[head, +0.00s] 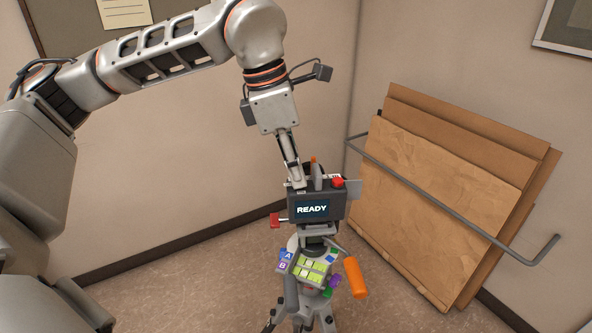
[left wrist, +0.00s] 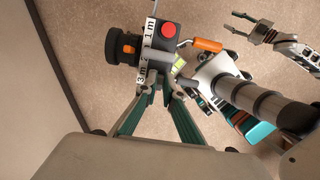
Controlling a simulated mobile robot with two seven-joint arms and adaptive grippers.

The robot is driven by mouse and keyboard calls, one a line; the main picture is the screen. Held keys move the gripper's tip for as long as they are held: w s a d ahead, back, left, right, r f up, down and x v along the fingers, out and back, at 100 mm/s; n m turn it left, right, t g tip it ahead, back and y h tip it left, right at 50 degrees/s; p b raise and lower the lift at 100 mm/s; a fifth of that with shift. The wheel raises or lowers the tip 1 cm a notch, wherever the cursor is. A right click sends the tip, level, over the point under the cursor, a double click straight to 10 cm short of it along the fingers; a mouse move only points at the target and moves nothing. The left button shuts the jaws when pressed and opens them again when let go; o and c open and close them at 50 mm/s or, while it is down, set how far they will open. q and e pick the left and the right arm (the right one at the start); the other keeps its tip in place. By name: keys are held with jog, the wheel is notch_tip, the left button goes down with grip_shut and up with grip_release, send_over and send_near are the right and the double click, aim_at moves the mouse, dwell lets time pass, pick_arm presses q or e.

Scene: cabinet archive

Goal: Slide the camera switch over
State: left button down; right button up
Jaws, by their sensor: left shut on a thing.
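A dark grey camera (head: 300,212) with a screen reading "READY" stands upright on a tripod. Its lens (left wrist: 122,49) points left in the left wrist view. A white scale strip (left wrist: 150,32) on its top carries "1 m" and "3 m". A red button (head: 338,183) sits beside it. My left gripper (head: 299,184) comes down from above onto the camera top. Its fingers (left wrist: 162,82) converge near the "3 m" end and are shut on the small switch, which they mostly hide. My right gripper (left wrist: 236,26) is open and empty at the upper right of the left wrist view.
Cardboard sheets (head: 420,190) lean on the right wall behind a grey rail (head: 440,204). The floor left of the tripod is clear.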

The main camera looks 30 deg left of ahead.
pick_arm(q)
jog(key=shift+s+a, duration=0.25)
jog(key=shift+a, duration=0.1)
dwell(0.5)
jog(key=c, duration=2.2)
grip_release()
jog(key=shift+c, duration=0.2)
jog(key=p+v, duration=0.3)
jog(key=v, duration=0.3)
